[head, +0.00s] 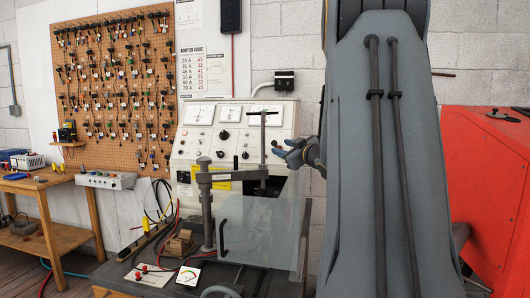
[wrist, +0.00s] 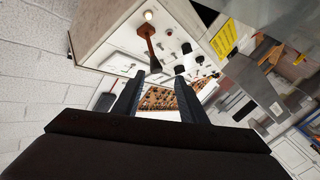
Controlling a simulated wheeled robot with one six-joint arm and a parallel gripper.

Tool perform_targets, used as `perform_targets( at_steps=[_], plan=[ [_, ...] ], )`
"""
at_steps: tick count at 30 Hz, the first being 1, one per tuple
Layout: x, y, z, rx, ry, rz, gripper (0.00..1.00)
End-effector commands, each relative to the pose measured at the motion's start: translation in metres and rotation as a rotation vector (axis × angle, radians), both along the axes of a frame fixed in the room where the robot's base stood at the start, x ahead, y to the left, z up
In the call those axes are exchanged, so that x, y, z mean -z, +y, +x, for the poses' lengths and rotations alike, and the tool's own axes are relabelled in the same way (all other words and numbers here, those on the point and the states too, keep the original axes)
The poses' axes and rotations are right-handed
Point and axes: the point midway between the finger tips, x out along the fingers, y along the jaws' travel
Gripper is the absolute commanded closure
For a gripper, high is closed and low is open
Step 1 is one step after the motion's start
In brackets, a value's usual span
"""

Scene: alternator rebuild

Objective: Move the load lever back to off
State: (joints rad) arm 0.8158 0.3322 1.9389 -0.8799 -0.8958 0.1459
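The grey test bench (head: 180,150) with its meters stands against the wall in the head view. In the wrist view, a dark brown lever-like handle (wrist: 150,42) stands out from the bench's panel. I take it for the load lever; its labels cannot be read. My gripper (head: 281,148) is in front of the panel's right part, fingers pointing left. In the wrist view my gripper (wrist: 157,76) is open, with the handle's near end in line with the gap between the fingertips. I cannot tell whether they touch it. The lever is not clearly made out in the head view.
A clamp post (head: 205,200) with a T-handled screw (head: 263,125) stands left of my gripper. A clear guard (head: 255,228) is below it. A red cabinet (head: 490,190) is at the right. A wooden bench (head: 45,190) and pegboard (head: 120,100) are at the left.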

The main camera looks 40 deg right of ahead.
Motion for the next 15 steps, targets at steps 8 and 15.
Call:
perform_targets(
  at_steps=[8, 15],
  plan=[
    [-0.002, -0.011, 0.015, -0.016, -0.020, -0.019, 0.62],
    [-0.002, -0.016, 0.052, -0.016, -0.020, -0.018, 0.62]
  ],
)
